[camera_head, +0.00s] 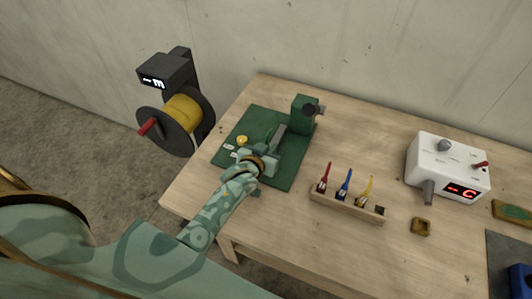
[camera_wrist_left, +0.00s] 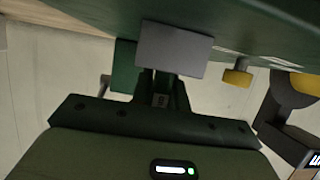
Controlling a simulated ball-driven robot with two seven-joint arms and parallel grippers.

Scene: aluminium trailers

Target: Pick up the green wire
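I cannot make out a green wire in either view. My left gripper (camera_head: 268,160) reaches over the green mat (camera_head: 292,172) at the table's left end, near a green fixture (camera_head: 304,112) with a dark knob. Its fingers (camera_wrist_left: 160,88) also show in the left wrist view, below a grey plate (camera_wrist_left: 172,50). A wooden rack (camera_head: 345,206) to the right holds red (camera_head: 325,176), blue (camera_head: 346,184) and yellow (camera_head: 366,190) items. My right gripper is not in view.
A yellow spool (camera_head: 184,111) on a dark holder stands left of the table. Bare tabletop (camera_head: 365,140) lies behind the rack.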

